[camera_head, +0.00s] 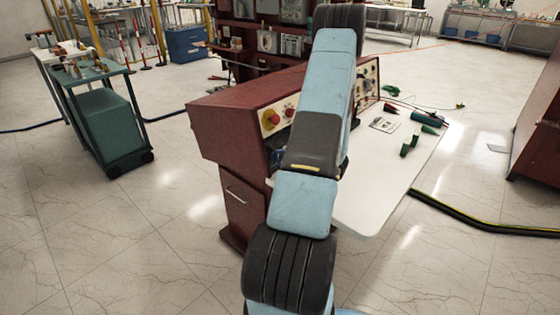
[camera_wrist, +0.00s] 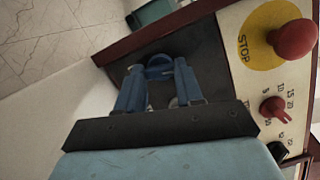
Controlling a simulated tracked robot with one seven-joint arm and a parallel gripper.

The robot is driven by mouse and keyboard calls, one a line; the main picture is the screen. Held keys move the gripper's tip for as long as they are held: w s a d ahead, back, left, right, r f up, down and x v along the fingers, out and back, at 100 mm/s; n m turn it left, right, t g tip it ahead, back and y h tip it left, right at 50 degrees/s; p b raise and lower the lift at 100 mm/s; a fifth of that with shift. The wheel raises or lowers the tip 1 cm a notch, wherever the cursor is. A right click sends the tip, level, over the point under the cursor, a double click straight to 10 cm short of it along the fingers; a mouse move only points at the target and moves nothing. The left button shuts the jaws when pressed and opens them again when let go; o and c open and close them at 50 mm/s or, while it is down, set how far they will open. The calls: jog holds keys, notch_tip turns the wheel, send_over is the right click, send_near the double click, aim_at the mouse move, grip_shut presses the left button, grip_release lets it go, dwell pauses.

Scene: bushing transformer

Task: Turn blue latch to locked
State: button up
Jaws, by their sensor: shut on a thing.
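In the wrist view, my gripper (camera_wrist: 160,76) reaches over a dark recessed panel at the left end of the control face. Its two blue fingers are closed in on a rounded blue part, the blue latch (camera_wrist: 158,60). The fingertips touch it, and their similar blue makes the exact boundary hard to see. Whether the latch is at its locked position cannot be told. In the head view, my arm hides most of the gripper and latch area on the dark red console (camera_head: 228,125).
Right of the gripper are a red STOP button (camera_wrist: 293,40) on a yellow disc and a red selector knob (camera_wrist: 273,108). The console's white worktop (camera_head: 385,180) holds tools and green clips. A green cart (camera_head: 105,120) stands left, with open floor between.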

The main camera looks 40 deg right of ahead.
jog(key=shift+s+a+f+n+g, duration=0.1)
jog(key=shift+a+n+g, duration=0.05)
jog(key=shift+n, duration=0.55)
jog(key=shift+a+f+n+g, duration=0.1)
jog(key=shift+n+g, duration=0.05)
jog(key=shift+n, duration=0.55)
jog(key=o, duration=1)
jog(key=shift+d+r, duration=0.1)
jog(key=shift+o, duration=0.2)
jog(key=v, duration=1.3)
jog(key=shift+s+r, duration=0.15)
jog(key=shift+s, duration=0.15)
jog(key=shift+w, duration=0.1)
